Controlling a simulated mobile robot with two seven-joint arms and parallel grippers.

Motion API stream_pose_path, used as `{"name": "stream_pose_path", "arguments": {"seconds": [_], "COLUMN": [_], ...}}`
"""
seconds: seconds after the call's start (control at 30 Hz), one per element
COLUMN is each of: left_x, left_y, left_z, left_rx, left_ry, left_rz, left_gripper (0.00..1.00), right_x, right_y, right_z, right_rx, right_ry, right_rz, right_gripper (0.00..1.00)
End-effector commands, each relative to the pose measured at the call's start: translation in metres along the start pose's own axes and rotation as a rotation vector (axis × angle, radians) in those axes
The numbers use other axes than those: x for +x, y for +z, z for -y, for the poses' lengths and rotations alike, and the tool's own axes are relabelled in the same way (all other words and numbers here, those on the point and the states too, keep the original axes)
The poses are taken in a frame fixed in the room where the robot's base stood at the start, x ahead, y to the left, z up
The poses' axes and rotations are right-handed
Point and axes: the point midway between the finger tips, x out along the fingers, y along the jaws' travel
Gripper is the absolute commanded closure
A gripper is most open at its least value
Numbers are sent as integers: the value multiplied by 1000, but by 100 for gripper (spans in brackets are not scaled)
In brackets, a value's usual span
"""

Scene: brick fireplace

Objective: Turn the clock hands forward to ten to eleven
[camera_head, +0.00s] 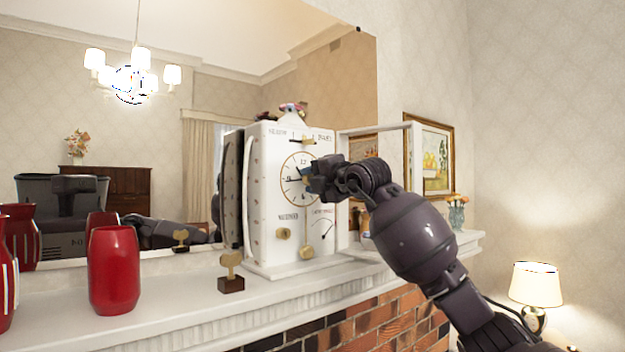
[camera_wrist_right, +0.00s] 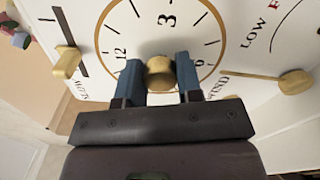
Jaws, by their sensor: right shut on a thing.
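The white clock (camera_head: 265,200) stands on the mantel, its round dial (camera_head: 290,163) facing me. My right gripper (camera_head: 307,178) reaches in from the right and covers the dial's middle and right side. In the right wrist view its blue fingers (camera_wrist_right: 159,82) are shut on a brass knob (camera_wrist_right: 159,68) at the dial's centre. The 3 and 12 show around it. In the head view a dark hand (camera_head: 291,180) seems to point left, towards the 9. The other hand is hidden or too small to tell. My left gripper is not in view.
The clock's framed door (camera_head: 409,150) stands open on the right, near my right arm. A brass key on a dark block (camera_head: 231,284) and a red vase (camera_head: 115,270) stand on the mantel (camera_head: 190,300). A mirror (camera_head: 225,80) is behind.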

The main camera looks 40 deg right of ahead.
Motion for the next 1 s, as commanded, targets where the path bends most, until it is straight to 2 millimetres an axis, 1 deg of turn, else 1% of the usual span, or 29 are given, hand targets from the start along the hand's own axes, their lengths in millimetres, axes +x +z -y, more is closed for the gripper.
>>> {"name": "stream_pose_path", "arguments": {"seconds": [0.23,0.63,0.67,0.8,0.83,1.0], "left_x": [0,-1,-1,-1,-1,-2], "left_y": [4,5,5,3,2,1], "left_z": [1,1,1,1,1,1], "left_rx": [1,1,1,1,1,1], "left_ry": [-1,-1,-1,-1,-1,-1], "left_rz": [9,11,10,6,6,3], "left_gripper": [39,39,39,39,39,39], "right_x": [0,0,0,0,0,0], "right_y": [0,0,0,0,0,0], "right_z": [0,0,0,0,0,0], "right_rx": [63,69,69,69,69,69], "right_ry": [0,-1,0,0,0,0], "right_rz": [0,1,1,1,1,0], "right_gripper": [90,90,65,44,41,41]}}
